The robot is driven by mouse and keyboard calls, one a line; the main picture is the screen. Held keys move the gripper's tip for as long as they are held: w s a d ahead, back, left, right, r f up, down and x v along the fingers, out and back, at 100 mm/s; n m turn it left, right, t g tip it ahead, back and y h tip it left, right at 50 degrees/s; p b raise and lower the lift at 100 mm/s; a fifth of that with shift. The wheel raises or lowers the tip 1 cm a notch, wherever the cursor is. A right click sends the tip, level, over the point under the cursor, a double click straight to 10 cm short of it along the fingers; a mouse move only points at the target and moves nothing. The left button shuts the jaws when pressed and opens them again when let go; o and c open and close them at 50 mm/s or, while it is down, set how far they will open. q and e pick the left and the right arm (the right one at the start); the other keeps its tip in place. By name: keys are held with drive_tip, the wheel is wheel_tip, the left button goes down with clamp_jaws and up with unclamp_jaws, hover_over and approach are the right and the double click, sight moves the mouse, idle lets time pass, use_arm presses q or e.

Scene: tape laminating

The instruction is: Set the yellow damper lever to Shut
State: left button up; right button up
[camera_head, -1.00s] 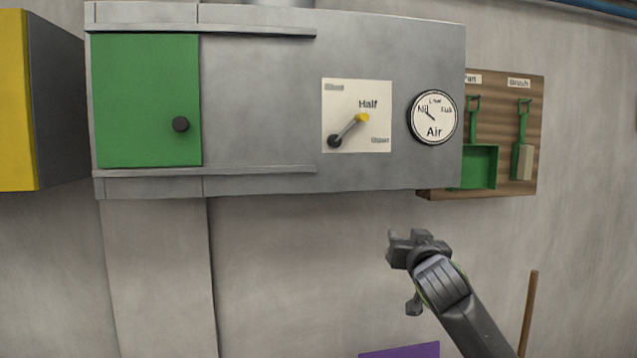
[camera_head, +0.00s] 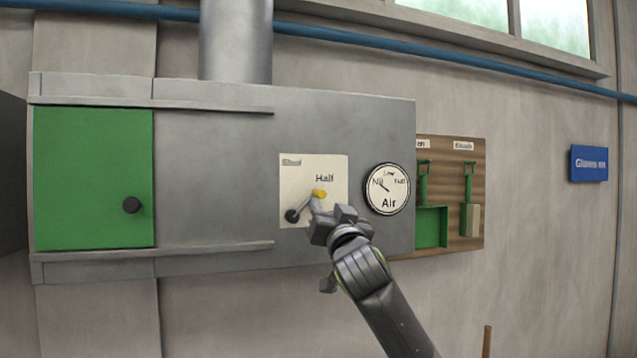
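The damper lever is a grey arm with a yellow tip (camera_head: 320,194), turning on a dark pivot (camera_head: 292,216) on a cream plate (camera_head: 296,175). It points up and to the right, toward the word Half. The label at the plate's top left reads Shut; the lower right of the plate is hidden behind my gripper. My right gripper (camera_head: 319,215) is just below the yellow tip, its fingers overlapping the plate in the view. I cannot tell whether it touches the lever or how far apart the fingers are. My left gripper is out of view.
A round Air dial (camera_head: 387,189) sits right of the plate, its needle near Nil. A green sliding door (camera_head: 90,180) with a black knob (camera_head: 132,205) is at the left of the grey metal box. A wooden board (camera_head: 480,220) with green tools hangs at the right.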

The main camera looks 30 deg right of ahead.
sight(320, 194)
drive_tip(key=p+x, duration=0.3)
drive_tip(key=x, duration=0.3)
drive_tip(key=shift+w+d+r, duration=0.2)
drive_tip(key=shift+w+d+r+p, duration=0.15)
drive_tip(key=shift+w+d+p, duration=0.05)
drive_tip(key=shift+w+p, duration=0.35)
clamp_jaws()
